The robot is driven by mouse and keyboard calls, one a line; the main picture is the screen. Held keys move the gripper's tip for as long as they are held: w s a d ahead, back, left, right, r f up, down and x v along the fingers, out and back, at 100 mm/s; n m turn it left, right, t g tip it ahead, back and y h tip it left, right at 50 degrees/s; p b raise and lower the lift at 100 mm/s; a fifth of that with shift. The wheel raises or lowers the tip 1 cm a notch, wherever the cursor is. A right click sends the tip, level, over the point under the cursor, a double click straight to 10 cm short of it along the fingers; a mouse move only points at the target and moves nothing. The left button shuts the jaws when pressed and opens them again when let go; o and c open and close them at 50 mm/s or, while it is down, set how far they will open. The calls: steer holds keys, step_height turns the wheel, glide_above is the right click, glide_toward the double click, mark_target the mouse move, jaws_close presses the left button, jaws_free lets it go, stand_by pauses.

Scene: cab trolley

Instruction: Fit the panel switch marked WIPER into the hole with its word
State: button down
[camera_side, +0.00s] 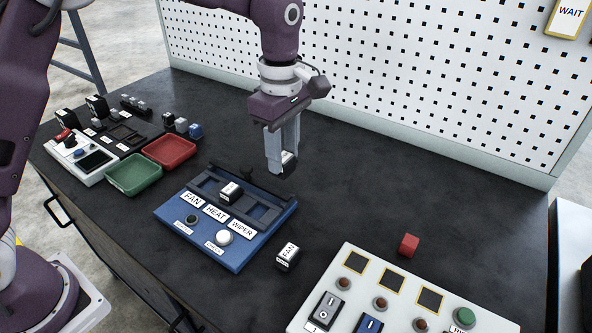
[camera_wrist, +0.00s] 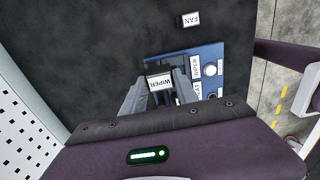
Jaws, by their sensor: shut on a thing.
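My gripper (camera_side: 283,168) is shut on the WIPER switch (camera_side: 289,160), a small dark block with a white face. In the wrist view its word WIPER (camera_wrist: 159,83) reads upside down between my fingers. My gripper holds it above the far edge of the blue panel (camera_side: 235,262). The panel has white labels FAN, HEAT and WIPER (camera_side: 242,228) in front of a dark frame with holes. A switch (camera_side: 231,191) sits in the frame behind the HEAT label. The hole behind the WIPER label looks empty. The FAN switch (camera_side: 288,257) lies on the table right of the panel.
A green tray (camera_side: 133,175) and red tray (camera_side: 169,151) stand left, near a white-faced unit (camera_side: 82,160) and small parts. A red cube (camera_side: 409,245) and a white control box (camera_side: 385,262) are at right. A pegboard (camera_side: 400,80) stands behind. The table between is clear.

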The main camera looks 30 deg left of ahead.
steer(key=s+a, duration=0.4)
steer(key=a, duration=0.1)
steer(key=shift+w+d+f, duration=0.1)
steer(key=shift+w+f, duration=0.05)
steer(key=shift+f, duration=2.65)
steer(key=shift+w+d+f, duration=0.1)
steer(key=shift+f, duration=2.65)
steer(key=shift+f, duration=0.25)
steer(key=c, duration=0.9)
jaws_free()
steer(key=shift+o, duration=0.2)
